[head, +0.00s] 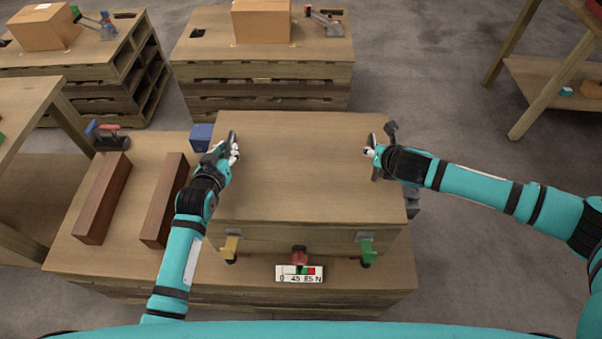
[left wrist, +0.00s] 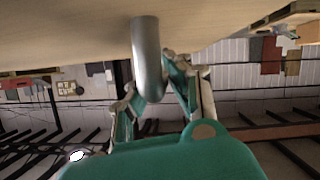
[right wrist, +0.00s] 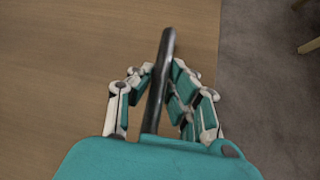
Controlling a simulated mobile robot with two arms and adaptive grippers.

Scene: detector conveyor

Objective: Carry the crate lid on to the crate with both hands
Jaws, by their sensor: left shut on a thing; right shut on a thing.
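The crate lid (head: 300,175) is a wide flat wooden panel, lying level over the crate (head: 285,238), whose front wall shows below the lid's front edge. I cannot tell whether the lid touches the crate rim. My left gripper (head: 232,150) is shut on the handle at the lid's left side; this grey metal handle (left wrist: 147,55) passes between the fingers in the left wrist view. My right gripper (head: 373,152) is shut on the dark handle at the right side; this handle (right wrist: 160,75) stands between the fingers in the right wrist view. The crate's inside is hidden.
The crate stands on a pallet table (head: 120,255). Two dark brown wooden bars (head: 104,198) (head: 165,200) lie left of it. Yellow (head: 230,246), red (head: 299,256) and green (head: 367,249) clamps and a force scale (head: 299,273) are at the crate's front. Cardboard boxes (head: 45,28) stand behind.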

